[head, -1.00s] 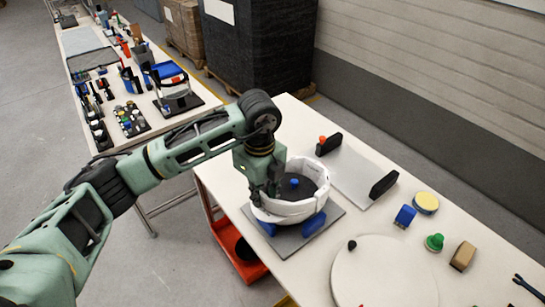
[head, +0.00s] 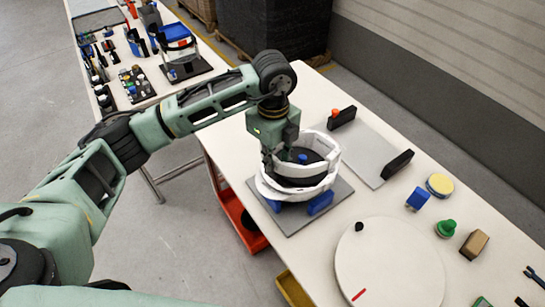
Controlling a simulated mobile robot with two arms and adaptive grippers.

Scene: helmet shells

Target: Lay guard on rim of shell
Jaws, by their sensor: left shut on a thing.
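A black round part with a blue knob (head: 302,158) is inside the white ring. My left gripper (head: 274,172) is at the ring's left side, pointing down. It is shut on a white curved band, which I take for the guard (head: 322,138). The band stands around the black part, with a dark gap between it and the lower white rim at the front. The gripper hides the left side, so I cannot tell whether the band touches the rim. My right gripper is out of view.
A grey board with two black handles (head: 397,164) lies behind the shell. A white round disc (head: 388,268) lies to the right front. A blue block (head: 418,199), a yellow-topped puck (head: 439,184), a green knob (head: 446,228) and a tan block (head: 474,244) stand farther right.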

